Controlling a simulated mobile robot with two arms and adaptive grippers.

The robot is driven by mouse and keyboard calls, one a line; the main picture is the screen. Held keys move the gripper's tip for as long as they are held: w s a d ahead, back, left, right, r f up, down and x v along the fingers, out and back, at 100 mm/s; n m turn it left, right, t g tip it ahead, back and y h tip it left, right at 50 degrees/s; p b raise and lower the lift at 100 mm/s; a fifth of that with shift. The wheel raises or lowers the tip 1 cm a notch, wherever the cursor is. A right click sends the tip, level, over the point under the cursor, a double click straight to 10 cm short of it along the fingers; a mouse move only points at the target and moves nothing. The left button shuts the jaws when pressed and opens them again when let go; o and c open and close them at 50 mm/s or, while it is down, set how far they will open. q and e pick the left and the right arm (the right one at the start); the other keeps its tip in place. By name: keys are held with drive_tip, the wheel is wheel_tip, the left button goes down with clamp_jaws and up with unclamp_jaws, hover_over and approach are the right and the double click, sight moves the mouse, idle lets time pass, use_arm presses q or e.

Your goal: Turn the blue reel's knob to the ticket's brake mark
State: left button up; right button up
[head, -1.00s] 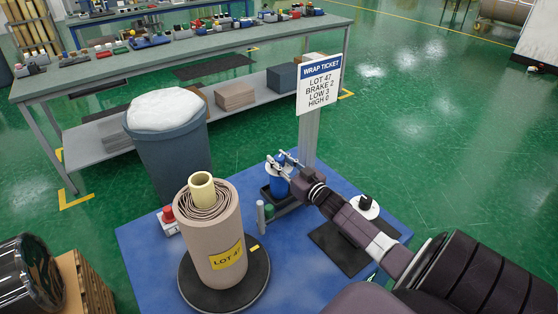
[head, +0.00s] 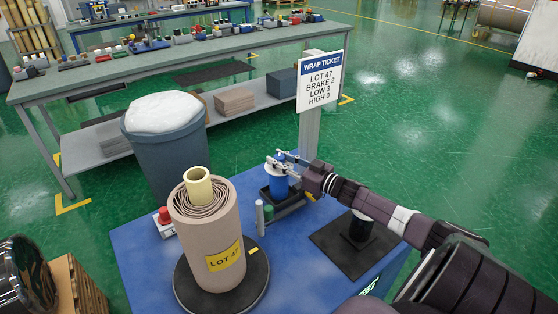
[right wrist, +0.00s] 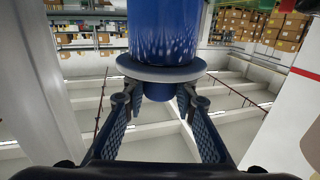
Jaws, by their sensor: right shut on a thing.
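The blue reel (head: 279,187) stands upright in a dark holder on the blue platform (head: 135,240). Its pale flange (head: 272,167) and blue knob (head: 281,157) are on top. My right gripper (head: 282,157) reaches in from the right and is shut on the knob. In the right wrist view the knob (right wrist: 160,91) sits between the two fingertips, beside the grey flange (right wrist: 160,70) and blue body (right wrist: 165,30). Marks on the knob cannot be read. The wrap ticket (head: 321,82) reads LOT 47, BRAKE 2, LOW 3, HIGH 0. My left gripper is out of view.
A large wrapped roll (head: 205,240) labelled LOT 47 stands on a black turntable left of the reel. A red button (head: 164,216) and a grey post (head: 260,216) are nearby. The ticket's post rises behind the gripper.

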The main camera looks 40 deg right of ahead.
sight(279, 156)
drive_tip(key=shift+r, duration=0.1)
drive_tip(key=o, duration=1.2)
wheel_tip(279, 156, up, 10)
drive_tip(key=shift+f, duration=0.1)
